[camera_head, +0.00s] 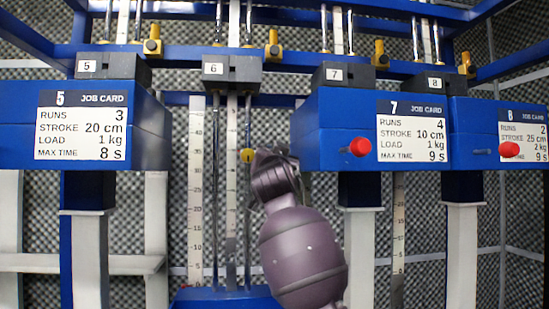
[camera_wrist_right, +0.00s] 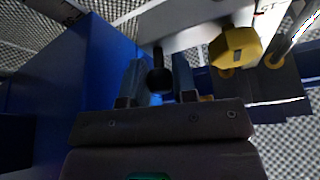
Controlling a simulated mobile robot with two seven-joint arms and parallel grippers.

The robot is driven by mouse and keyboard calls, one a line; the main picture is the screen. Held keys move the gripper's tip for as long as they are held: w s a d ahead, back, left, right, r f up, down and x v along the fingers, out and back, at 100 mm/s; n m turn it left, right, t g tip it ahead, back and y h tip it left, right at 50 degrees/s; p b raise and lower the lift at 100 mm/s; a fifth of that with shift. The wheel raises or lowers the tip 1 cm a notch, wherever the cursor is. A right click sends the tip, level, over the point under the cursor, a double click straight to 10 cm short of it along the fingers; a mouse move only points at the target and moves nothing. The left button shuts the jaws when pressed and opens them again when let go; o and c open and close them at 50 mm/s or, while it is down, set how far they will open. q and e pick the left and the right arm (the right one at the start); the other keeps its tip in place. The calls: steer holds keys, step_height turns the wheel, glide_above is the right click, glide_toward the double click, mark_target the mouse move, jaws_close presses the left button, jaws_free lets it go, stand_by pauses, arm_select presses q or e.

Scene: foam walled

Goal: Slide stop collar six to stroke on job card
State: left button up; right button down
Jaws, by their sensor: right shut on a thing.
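Station six, under its "6" block (camera_head: 232,70), has upright rods beside a scale strip (camera_head: 196,190). A small yellow piece (camera_head: 247,155) sits on a rod at about mid-scale; I take it for stop collar six. My right gripper (camera_head: 272,158) is just right of it, its fingertips hidden behind the hand. In the wrist view the fingers (camera_wrist_right: 160,85) close around a dark round knob (camera_wrist_right: 160,77). A yellow faceted piece (camera_wrist_right: 235,47) is to its right; I cannot tell whether they join. No job card for station six is visible. My left gripper is out of view.
Job cards five (camera_head: 82,126), seven (camera_head: 411,129) and eight (camera_head: 524,136) are on blue housings. A red knob (camera_head: 360,147) juts out right of my arm. Blue frame bars run across the top. Station six's blue base (camera_head: 225,297) is below.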

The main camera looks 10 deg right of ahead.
steer(key=c, duration=0.9)
jaws_free()
steer(key=shift+s, duration=0.1)
steer(key=d+b+v, duration=0.1)
steer(key=b+v, duration=0.2)
steer(key=v, duration=0.7)
steer(key=shift+s+a, duration=0.25)
steer(key=shift+a, duration=0.3)
steer(key=shift+f, duration=0.15)
